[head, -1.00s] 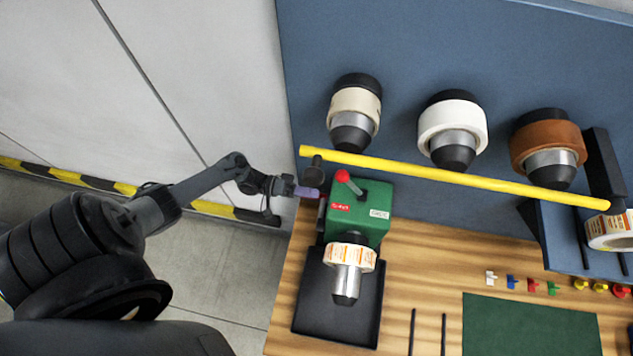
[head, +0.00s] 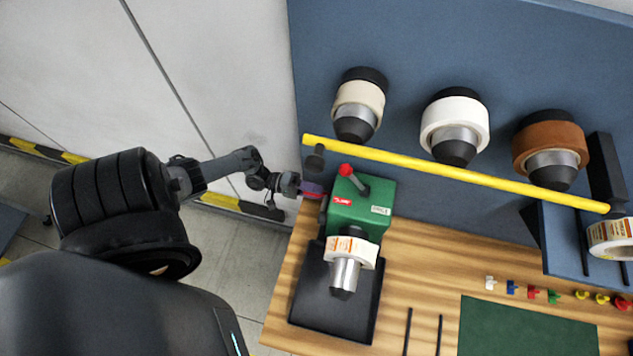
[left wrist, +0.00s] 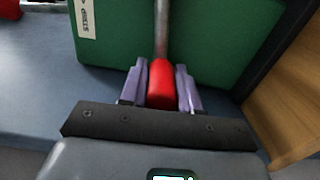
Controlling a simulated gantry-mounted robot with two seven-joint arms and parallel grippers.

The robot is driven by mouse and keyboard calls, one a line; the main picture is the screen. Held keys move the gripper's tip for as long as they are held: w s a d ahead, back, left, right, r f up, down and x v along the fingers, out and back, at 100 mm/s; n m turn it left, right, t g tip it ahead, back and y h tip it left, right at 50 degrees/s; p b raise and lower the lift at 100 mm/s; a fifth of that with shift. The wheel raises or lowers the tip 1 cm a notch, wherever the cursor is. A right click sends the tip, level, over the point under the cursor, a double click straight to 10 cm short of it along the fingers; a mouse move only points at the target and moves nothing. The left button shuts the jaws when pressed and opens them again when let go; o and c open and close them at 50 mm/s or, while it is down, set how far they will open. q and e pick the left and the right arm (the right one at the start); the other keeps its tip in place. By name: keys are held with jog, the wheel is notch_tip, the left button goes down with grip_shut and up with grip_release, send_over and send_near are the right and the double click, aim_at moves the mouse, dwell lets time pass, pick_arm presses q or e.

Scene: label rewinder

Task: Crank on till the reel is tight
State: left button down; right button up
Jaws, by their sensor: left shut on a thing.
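The green rewinder (head: 372,205) stands on the bench with a label reel (head: 352,249) on its metal spindle (head: 345,275). My left gripper (head: 314,188) is at the left side of the rewinder. In the left wrist view, the purple fingers (left wrist: 161,88) are shut on a red crank grip (left wrist: 161,84), with a grey rod running from it along the green housing (left wrist: 205,40). The crank arm is mostly hidden in the head view. I cannot tell how tight the reel's wraps are. My right gripper is not in view.
A yellow bar (head: 450,173) crosses above the rewinder. A red-knobbed lever (head: 347,170) stands on its top. Cream (head: 358,103), white (head: 455,125) and brown (head: 550,146) rolls sit on the blue panel. A green mat (head: 525,328) and small coloured pieces lie at right.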

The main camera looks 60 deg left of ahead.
pick_arm(q)
jog(key=c, duration=0.8)
grip_release()
jog(key=shift+s, duration=0.1)
jog(key=b+v, duration=0.3)
jog(key=v, duration=0.7)
jog(key=shift+s+a+b, duration=0.25)
jog(key=shift+a+b, duration=0.05)
jog(key=shift+b, duration=0.1)
